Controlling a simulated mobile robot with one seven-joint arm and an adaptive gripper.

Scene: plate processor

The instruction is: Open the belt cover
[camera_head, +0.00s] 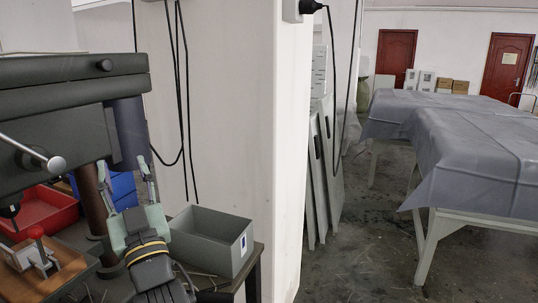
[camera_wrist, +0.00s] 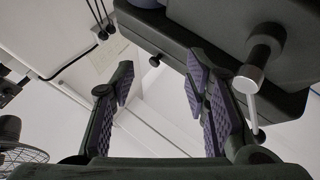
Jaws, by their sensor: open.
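The belt cover (camera_head: 70,66) is the long dark green-grey lid on top of a drill press at the upper left of the head view. It looks shut, with a round black knob (camera_head: 104,65) on its side. My gripper (camera_head: 126,182) is below the knob, fingers pointing up, open and empty, beside the machine's dark motor cylinder (camera_head: 130,130). In the wrist view my gripper (camera_wrist: 160,68) has its fingers spread. A small dark knob (camera_wrist: 154,61) appears between the fingertips, apart from them. The dark machine body (camera_wrist: 220,35) fills the upper right.
A metal lever (camera_head: 35,150) sticks out from the press. A red bin (camera_head: 42,212), a blue bin (camera_head: 122,188) and an open grey box (camera_head: 212,240) stand on the bench. A white wall post (camera_head: 235,120) with hanging cables is close to the right.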

